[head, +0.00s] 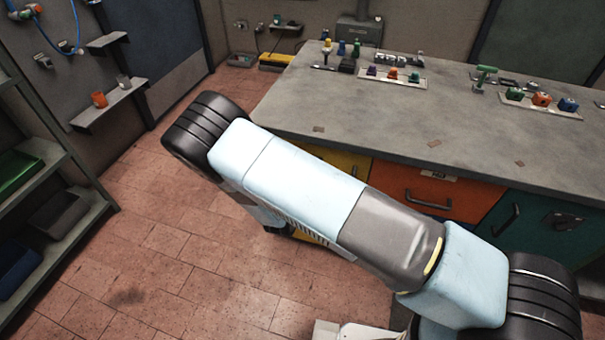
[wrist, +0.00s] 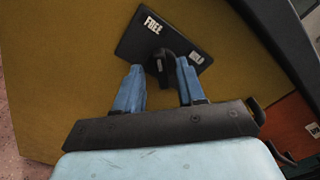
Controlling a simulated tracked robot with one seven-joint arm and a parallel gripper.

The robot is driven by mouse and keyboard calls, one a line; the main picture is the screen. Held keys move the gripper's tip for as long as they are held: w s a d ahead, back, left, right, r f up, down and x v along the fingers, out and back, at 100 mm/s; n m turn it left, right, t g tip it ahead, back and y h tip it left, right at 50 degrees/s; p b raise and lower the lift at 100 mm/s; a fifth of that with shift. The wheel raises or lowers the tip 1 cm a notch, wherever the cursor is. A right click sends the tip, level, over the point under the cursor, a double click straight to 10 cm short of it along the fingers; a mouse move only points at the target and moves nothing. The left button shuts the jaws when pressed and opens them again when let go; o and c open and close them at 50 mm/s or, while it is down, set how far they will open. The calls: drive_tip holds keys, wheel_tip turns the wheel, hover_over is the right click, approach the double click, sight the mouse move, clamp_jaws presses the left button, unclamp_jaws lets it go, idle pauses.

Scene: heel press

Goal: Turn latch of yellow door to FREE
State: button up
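The yellow door (wrist: 60,80) fills most of the wrist view. It carries a black latch plate (wrist: 132,45) with a white FREE label at its upper left and a second white label at its right, too small to read. The black latch handle (wrist: 165,62) stands on the plate. My gripper (wrist: 159,66) is open, its two blue fingers pointing at the plate. The handle shows between the fingertips, closer to the right one; I cannot tell whether they touch. In the head view the yellow door (head: 345,161) is mostly hidden behind my arm, and the gripper is hidden.
The grey workbench top (head: 370,120) lies above the door and holds several coloured knobs and parts. An orange drawer (head: 420,185) and a teal door (head: 540,225) are to the right. Shelves (head: 45,200) stand at the left. The tiled floor (head: 150,270) between is clear.

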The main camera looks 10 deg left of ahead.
drive_tip(key=shift+s, duration=0.1)
drive_tip(key=s+a, duration=0.1)
drive_tip(key=s, duration=1.2)
drive_tip(key=shift+s, duration=0.3)
idle(0.3)
